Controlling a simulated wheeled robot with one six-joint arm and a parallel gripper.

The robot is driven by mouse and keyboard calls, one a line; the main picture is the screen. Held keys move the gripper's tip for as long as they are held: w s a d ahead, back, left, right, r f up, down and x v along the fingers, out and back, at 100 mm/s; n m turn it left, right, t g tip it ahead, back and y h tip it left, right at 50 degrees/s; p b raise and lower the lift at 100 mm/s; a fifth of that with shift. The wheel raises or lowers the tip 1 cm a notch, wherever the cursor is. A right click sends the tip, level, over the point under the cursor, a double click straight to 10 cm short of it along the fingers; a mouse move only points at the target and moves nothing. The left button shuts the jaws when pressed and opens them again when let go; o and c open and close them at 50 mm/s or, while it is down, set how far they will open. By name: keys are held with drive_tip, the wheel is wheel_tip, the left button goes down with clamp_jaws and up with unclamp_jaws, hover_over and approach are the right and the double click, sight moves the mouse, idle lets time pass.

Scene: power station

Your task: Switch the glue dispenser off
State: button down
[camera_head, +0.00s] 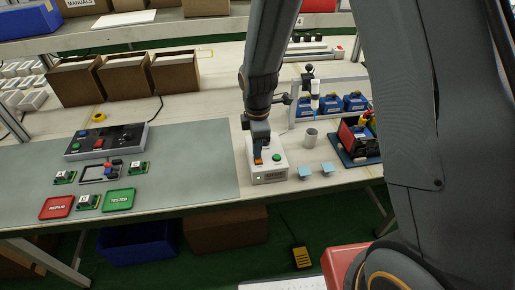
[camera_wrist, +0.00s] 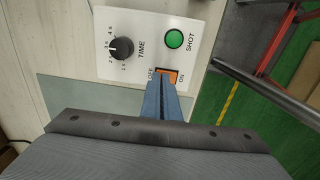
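The glue dispenser (camera_head: 268,172) is a white box on the workbench, with a green button and an orange switch on its face. In the wrist view its panel (camera_wrist: 150,65) shows a black TIME knob (camera_wrist: 122,48), a green SHOT button (camera_wrist: 174,39) and an orange rocker switch (camera_wrist: 168,75) marked OFF and ON. My gripper (camera_wrist: 161,82) has its narrow blue fingers together at the switch, covering its lower part. Whether the fingertips touch it, I cannot tell. In the head view my gripper (camera_head: 259,156) is over the box's front left part. Which way the rocker is tilted is unclear.
Behind stands a rack with blue boxes (camera_head: 329,104). A red and black device (camera_head: 355,140) is further right. The grey mat (camera_head: 195,160) to the left has free room.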

drive_tip(key=shift+s+d+f, duration=0.1)
drive_tip(key=shift+s+f, duration=0.65)
drive_tip(key=shift+r, duration=0.1)
drive_tip(key=shift+w+r+p, duration=0.25)
drive_tip(key=shift+r+p, duration=0.15)
drive_tip(key=shift+p, duration=0.15)
wheel_tip(320, 180, up, 14)
drive_tip(key=shift+w+r, duration=0.25)
drive_tip(key=shift+w, duration=0.1)
